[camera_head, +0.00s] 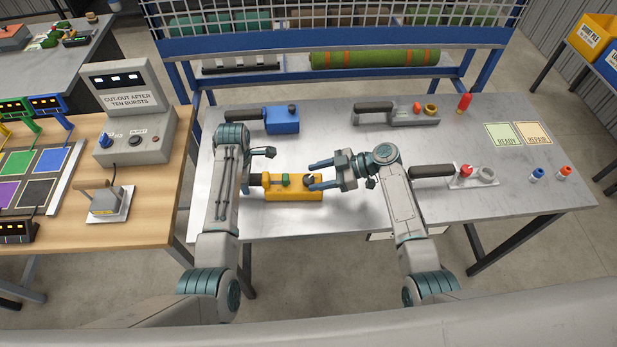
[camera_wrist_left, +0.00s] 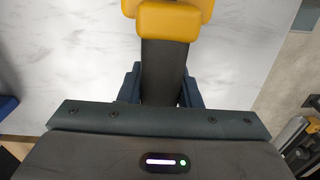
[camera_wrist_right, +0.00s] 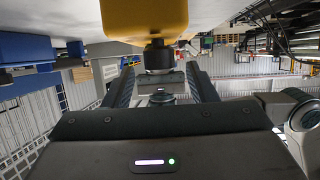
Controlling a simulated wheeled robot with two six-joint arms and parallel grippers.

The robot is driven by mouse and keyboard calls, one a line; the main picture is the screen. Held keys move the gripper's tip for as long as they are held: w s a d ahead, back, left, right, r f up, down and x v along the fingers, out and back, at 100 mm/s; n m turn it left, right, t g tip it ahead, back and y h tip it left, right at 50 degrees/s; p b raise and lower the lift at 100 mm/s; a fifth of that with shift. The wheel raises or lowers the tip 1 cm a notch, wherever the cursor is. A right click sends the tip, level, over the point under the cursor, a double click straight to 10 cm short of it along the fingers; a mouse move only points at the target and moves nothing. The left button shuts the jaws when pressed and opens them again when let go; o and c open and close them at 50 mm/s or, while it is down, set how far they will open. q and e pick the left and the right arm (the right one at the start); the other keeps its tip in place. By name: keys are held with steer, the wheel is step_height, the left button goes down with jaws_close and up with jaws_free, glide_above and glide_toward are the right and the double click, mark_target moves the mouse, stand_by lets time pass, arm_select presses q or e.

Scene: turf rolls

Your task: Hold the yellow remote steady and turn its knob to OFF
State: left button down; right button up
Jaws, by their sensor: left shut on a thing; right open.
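The yellow remote (camera_head: 294,193) lies on the metal table in the middle of the head view, with a green part on its top and a dark knob (camera_head: 309,178) at its right end. My left gripper (camera_wrist_left: 160,92) is shut on the remote's dark handle (camera_wrist_left: 164,70), left of the yellow body. My right gripper (camera_head: 322,175) is open, its fingers pointing left at the knob. In the right wrist view the dark knob (camera_wrist_right: 158,58) sits between or just beyond the open fingers, below the yellow body (camera_wrist_right: 140,18). Contact cannot be told. The knob's marking is not readable.
A blue remote (camera_head: 282,120) and a grey one (camera_head: 415,115) lie farther back. Another unit with a red knob (camera_head: 466,170) is at the right. READY and REPAIR cards (camera_head: 519,134) lie on the right. A wooden bench with a grey box (camera_head: 130,110) stands left.

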mark_target(310, 179)
arm_select(q)
steer(key=shift+s+f, duration=0.1)
steer(key=shift+f, duration=0.1)
arm_select(e)
steer(key=shift+x, duration=1.55)
steer(key=shift+d, duration=0.1)
steer(key=shift+c, duration=0.2)
steer(key=c, duration=0.9)
steer(key=shift+c, duration=0.2)
steer(key=shift+m+t, duration=0.3)
steer(key=m+t+h, duration=0.1)
steer(key=m+t, duration=0.3)
steer(key=t, duration=0.1)
steer(key=shift+h, duration=0.4)
steer(key=shift+m+t+h, duration=1.4)
steer(key=shift+m+t, duration=0.4)
steer(key=shift+m, duration=0.4)
